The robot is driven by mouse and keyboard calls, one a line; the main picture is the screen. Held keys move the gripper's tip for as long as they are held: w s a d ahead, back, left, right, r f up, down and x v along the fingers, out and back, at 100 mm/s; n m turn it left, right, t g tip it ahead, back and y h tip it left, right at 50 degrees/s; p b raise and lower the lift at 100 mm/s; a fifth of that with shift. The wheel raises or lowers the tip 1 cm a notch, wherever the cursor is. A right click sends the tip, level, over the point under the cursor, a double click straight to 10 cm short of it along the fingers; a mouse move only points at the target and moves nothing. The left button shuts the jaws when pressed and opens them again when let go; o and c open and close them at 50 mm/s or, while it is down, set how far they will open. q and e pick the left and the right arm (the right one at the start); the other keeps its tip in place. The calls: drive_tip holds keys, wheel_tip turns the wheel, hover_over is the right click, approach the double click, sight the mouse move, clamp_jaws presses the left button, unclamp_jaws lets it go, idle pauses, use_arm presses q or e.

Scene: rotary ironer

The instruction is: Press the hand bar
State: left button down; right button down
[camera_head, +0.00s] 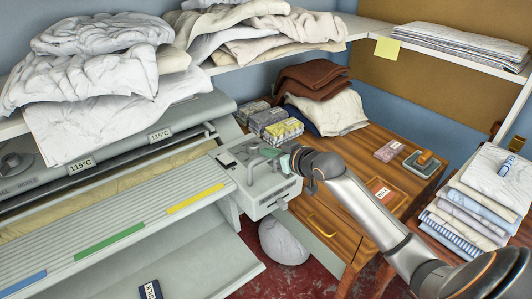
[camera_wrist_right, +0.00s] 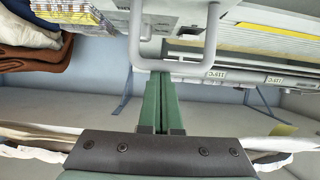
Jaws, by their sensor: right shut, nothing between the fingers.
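The rotary ironer (camera_head: 140,180) fills the left of the head view, with a grey control box (camera_head: 265,195) at its right end. The hand bar (camera_head: 256,164) is a small grey bar on top of that box. In the wrist view it is a U-shaped grey bar (camera_wrist_right: 211,42). My right gripper (camera_head: 275,153) reaches in from the right over the box. Its green fingers (camera_wrist_right: 159,78) are together and empty, with the tips at the cross part of the bar. I cannot tell whether they touch it. My left gripper is not in view.
A wooden cabinet (camera_head: 345,190) stands right of the ironer, with patterned boxes (camera_head: 275,125) and folded cloths (camera_head: 335,110) on it. A shelf (camera_head: 355,27) with linen runs above. A folded stack (camera_head: 475,205) stands at right. A round white bundle (camera_head: 283,243) lies below the box.

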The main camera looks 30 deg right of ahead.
drive_tip(key=shift+s+f, duration=0.35)
drive_tip(key=shift+s, duration=0.25)
drive_tip(key=shift+s+f, duration=0.2)
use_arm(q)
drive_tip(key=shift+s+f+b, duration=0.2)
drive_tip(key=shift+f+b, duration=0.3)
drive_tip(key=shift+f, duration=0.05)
use_arm(e)
drive_tip(key=shift+s+t, duration=0.35)
drive_tip(key=shift+t, duration=0.25)
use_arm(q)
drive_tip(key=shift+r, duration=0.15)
use_arm(e)
drive_tip(key=shift+r, duration=0.15)
